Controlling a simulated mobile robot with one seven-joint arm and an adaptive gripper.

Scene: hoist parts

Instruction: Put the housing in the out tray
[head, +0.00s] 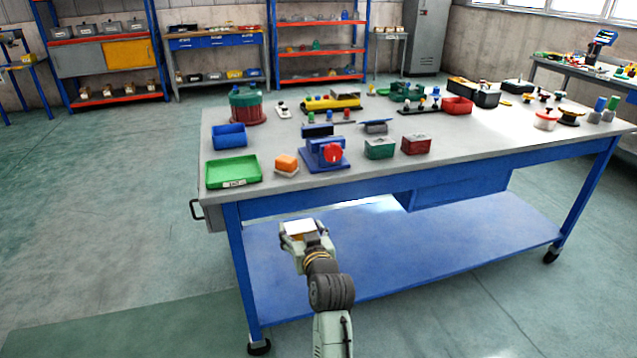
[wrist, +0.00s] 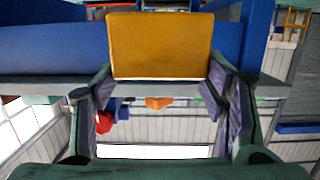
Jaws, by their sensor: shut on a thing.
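My gripper (head: 302,232) is low in front of the near left side of the workbench, apart from it. It is shut on the housing, a boxy part with a pale top (head: 300,228). In the wrist view the housing shows a flat orange-yellow face (wrist: 160,45) between the fingers. The out tray (head: 233,173) is a shallow green tray with a label on its front. It sits at the bench's near left corner and looks empty. The gripper is below it and to its right in the head view.
On the bench (head: 330,182), a blue bin (head: 229,136) stands behind the tray. An orange block on a pale base (head: 287,165) and a blue fixture with a red knob (head: 324,152) stand to its right. The bench's front edge lies between gripper and tray.

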